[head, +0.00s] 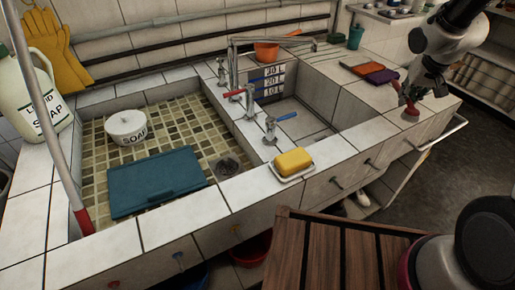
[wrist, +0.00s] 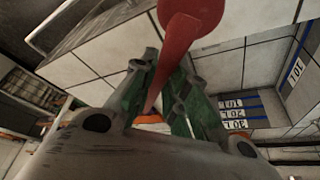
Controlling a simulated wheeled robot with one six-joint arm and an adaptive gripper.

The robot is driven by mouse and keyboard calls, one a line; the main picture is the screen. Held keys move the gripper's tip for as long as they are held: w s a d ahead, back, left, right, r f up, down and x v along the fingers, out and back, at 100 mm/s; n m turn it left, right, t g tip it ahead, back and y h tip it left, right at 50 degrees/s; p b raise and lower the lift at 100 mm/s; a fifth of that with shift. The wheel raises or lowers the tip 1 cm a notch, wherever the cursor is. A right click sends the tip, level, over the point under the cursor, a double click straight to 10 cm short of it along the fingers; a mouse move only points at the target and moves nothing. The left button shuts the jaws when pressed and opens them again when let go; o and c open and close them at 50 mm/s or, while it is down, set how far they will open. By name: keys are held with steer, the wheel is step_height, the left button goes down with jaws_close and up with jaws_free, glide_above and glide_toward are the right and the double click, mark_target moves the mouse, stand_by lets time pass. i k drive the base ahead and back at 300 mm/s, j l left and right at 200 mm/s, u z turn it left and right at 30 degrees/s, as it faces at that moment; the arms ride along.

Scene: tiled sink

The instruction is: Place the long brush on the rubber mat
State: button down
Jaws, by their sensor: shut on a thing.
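My gripper (head: 405,94) is above the tiled counter at the right in the head view. It is shut on a slim red thing (head: 411,109), which seems to be the long brush. In the wrist view the red piece (wrist: 190,20) has a broad rounded end and tapers down between the green-sided fingers (wrist: 165,95). Its bristles cannot be made out. A flat teal slab (head: 155,182), probably the rubber mat, lies in the large left basin, well to the left of my gripper. Its top is bare.
A white soap pot (head: 127,127) stands behind the slab. A yellow sponge (head: 293,162) lies on a dish at the front rim. Taps (head: 236,85) rise between the basins. A grey pole (head: 45,110) crosses the left.

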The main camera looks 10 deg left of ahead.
mark_target(156, 177)
steer(key=k+j+u, duration=0.2)
steer(key=k+u, duration=0.2)
steer(key=k+j+u, duration=0.4)
steer(key=i+j, duration=0.1)
steer(key=j, duration=0.25)
steer(key=j+u, duration=0.1)
steer(key=j, duration=0.25)
steer(key=i+j, duration=0.15)
steer(key=j, duration=0.15)
steer(key=i+j+u, duration=0.1)
steer(key=j, duration=0.25)
